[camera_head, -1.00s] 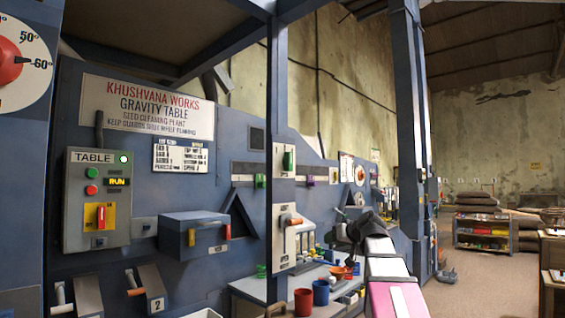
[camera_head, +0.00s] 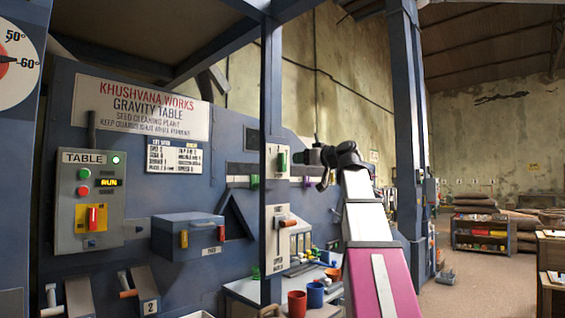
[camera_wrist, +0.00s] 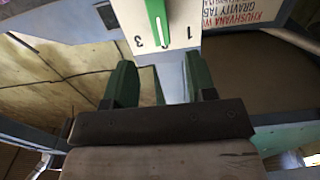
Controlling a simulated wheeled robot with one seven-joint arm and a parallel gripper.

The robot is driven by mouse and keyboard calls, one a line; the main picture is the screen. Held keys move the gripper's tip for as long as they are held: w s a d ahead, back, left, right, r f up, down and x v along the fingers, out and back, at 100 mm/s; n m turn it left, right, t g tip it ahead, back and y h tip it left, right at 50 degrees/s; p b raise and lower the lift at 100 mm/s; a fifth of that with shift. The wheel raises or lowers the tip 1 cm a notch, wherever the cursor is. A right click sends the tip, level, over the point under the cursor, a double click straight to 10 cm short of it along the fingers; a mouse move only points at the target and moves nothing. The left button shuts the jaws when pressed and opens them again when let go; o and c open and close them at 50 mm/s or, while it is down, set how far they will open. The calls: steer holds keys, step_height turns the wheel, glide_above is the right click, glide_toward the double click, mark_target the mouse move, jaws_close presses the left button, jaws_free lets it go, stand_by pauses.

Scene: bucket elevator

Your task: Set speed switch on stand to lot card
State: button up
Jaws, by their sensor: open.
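A green speed switch (camera_head: 283,161) is on the upper white plate of the blue stand (camera_head: 271,90). In the wrist view, the green switch (camera_wrist: 156,18) with a pale line is on a white plate, with 3 at its lower left and 1 at its lower right. My gripper (camera_head: 303,158) is just right of the switch in the head view. In the wrist view my gripper (camera_wrist: 160,80) is open and empty, its green fingers apart, below the switch in the picture. The lot card (camera_head: 175,156) is on the blue machine wall; its writing is too small to read surely.
A second white plate with an orange-handled lever (camera_head: 286,223) is lower on the stand. The grey TABLE box (camera_head: 90,200) shows RUN. A blue box (camera_head: 187,236) juts from the machine. Red cup (camera_head: 297,303) and blue cup (camera_head: 315,294) stand on the bench. Open floor lies right.

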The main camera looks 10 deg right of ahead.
mark_target(285, 160)
steer(key=x, duration=0.9)
steer(key=shift+w, duration=0.15)
steer(key=c, duration=0.9)
